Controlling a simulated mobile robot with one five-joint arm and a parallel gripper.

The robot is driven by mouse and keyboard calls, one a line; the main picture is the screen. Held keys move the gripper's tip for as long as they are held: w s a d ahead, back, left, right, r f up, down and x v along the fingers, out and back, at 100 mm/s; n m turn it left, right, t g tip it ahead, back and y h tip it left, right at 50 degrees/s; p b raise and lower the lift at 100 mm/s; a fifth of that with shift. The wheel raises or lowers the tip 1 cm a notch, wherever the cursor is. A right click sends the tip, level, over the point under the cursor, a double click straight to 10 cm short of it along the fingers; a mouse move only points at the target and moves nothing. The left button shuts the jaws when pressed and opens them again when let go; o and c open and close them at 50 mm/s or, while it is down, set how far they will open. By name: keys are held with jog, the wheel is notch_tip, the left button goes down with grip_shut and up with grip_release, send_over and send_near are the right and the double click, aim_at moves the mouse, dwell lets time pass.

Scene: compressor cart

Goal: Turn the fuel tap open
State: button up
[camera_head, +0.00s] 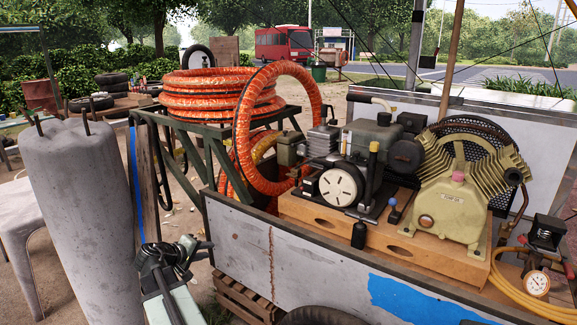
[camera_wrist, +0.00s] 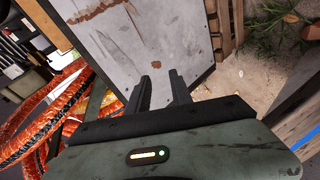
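The small engine (camera_head: 341,185) with a pale round starter cover sits on the wooden base in the cart, in the head view. I cannot single out the fuel tap on it. A grey tank (camera_head: 371,138) is on top of the engine. My gripper (camera_head: 208,244) is low at the left, outside the cart and well away from the engine. In the wrist view my gripper (camera_wrist: 161,80) has two dark fingers apart with nothing between them, facing a scuffed light panel.
The cart's grey side wall (camera_head: 240,239) lies between my gripper and the engine. Orange hose coils (camera_head: 215,93) stand behind it. A grey cylinder (camera_head: 85,200) stands at the left. The olive compressor (camera_head: 455,190) is right of the engine. A wooden pallet (camera_head: 243,298) lies below.

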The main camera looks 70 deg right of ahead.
jog(key=s+d+r+g+h+p, duration=0.2)
jog(key=s+d+r+h+p, duration=0.15)
jog(key=s+d+r, duration=0.95)
jog(key=n+g+h, duration=0.1)
jog(key=g+h, duration=0.1)
send_near(292, 175)
jog(key=x, duration=0.7)
jog(key=shift+d+f, duration=0.15)
jog(key=shift+d, duration=0.15)
grip_shut()
